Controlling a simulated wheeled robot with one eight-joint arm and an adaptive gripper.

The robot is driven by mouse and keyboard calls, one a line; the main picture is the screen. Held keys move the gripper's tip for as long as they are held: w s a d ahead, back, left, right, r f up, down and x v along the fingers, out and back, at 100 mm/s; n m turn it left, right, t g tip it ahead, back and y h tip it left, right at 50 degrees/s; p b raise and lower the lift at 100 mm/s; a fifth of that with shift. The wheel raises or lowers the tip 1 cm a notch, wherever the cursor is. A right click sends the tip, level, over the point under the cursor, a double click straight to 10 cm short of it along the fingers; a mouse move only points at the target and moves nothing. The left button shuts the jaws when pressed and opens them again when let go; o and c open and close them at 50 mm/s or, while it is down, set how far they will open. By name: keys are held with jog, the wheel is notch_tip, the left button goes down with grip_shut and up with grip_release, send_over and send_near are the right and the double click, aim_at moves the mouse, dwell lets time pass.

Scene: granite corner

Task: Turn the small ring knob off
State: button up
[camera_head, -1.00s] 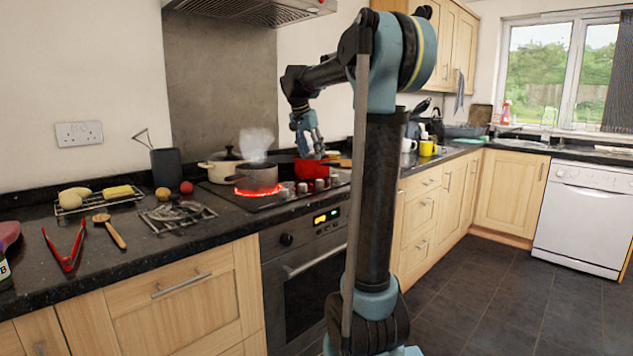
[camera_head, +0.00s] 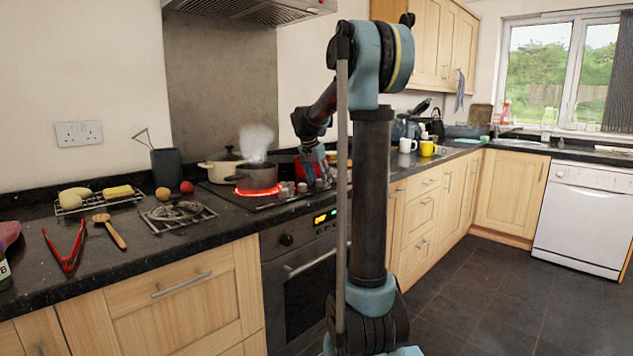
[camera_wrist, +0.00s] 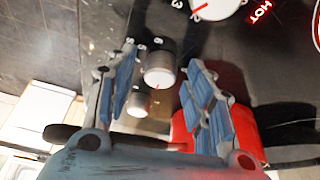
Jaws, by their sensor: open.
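Silver hob knobs (camera_head: 302,187) stand at the front right of the black hob, beside the glowing ring (camera_head: 250,191). In the wrist view, one knob (camera_wrist: 159,72) stands between the tips of my gripper (camera_wrist: 162,56), with a second knob (camera_wrist: 138,101) behind it. The blue-padded fingers are open, one on each side, with gaps to the nearer knob. In the head view my gripper (camera_head: 316,172) is low over the hob's right side, partly hiding the knobs. I cannot tell which knob belongs to the small ring.
A steaming grey pot (camera_head: 258,176) sits on the glowing ring, left of my gripper. A red pot (camera_head: 305,166) is close behind my gripper; its red side (camera_wrist: 243,124) shows near the right finger. A cream pot (camera_head: 222,166) stands at the back left. Red "HOT" lettering (camera_wrist: 262,12) is visible.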

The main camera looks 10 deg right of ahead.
jog(key=c, duration=1)
jog(key=shift+a, duration=0.3)
jog(key=shift+c, duration=0.2)
jog(key=shift+d, duration=0.25)
jog(key=shift+w+d+r, duration=0.1)
jog(key=shift+d, duration=0.05)
jog(key=o, duration=1)
jog(key=shift+o, duration=0.2)
jog(key=v, duration=1.1)
jog(key=shift+r, duration=0.35)
